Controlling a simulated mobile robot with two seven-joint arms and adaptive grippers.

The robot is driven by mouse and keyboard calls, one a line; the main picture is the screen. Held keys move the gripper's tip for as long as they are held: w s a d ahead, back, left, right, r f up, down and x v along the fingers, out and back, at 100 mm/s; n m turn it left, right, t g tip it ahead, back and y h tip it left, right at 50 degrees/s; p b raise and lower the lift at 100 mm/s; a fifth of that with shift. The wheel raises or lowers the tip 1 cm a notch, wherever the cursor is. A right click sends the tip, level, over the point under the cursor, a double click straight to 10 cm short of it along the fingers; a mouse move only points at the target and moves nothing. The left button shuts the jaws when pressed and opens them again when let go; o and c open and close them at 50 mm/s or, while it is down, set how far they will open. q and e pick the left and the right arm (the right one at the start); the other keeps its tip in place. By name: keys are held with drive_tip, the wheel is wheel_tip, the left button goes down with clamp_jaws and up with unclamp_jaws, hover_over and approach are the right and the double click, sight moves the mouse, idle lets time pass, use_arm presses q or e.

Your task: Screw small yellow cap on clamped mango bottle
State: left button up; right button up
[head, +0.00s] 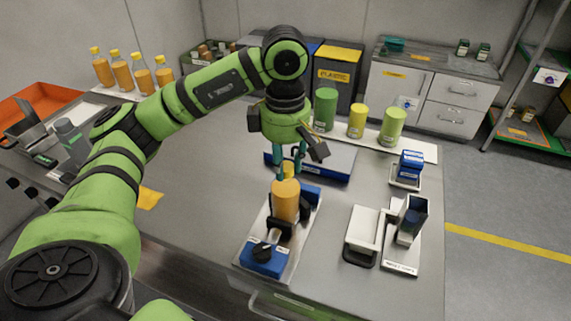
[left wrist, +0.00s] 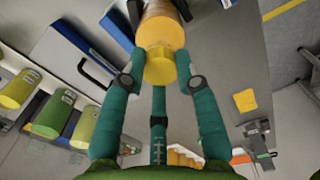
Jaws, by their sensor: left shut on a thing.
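The mango bottle (head: 286,200) stands upright in the blue and black clamp (head: 265,256) on a pale base plate. A small yellow cap (head: 287,170) sits at the top of the bottle, below my left gripper (head: 291,168). In the left wrist view the yellow cap (left wrist: 160,67) is between the teal fingers of my left gripper (left wrist: 160,80), which are shut on it, with the orange bottle (left wrist: 160,28) right beyond. I cannot tell how far the cap is threaded. My right gripper is not in view.
Several capped orange bottles (head: 121,72) stand at the back left. Green and yellow cylinders (head: 357,121) stand on a strip at the back right. A white and dark device (head: 409,222) is right of the clamp. The left middle of the table is mostly clear.

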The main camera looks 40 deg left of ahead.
use_arm(q)
drive_tip(key=o, duration=0.8)
drive_tip(key=shift+c, duration=0.2)
drive_tip(key=n, duration=0.3)
drive_tip(key=shift+n, duration=0.3)
drive_tip(key=n, duration=0.4)
drive_tip(key=shift+p, duration=0.3)
drive_tip(key=n, duration=0.7)
drive_tip(key=shift+p, duration=0.3)
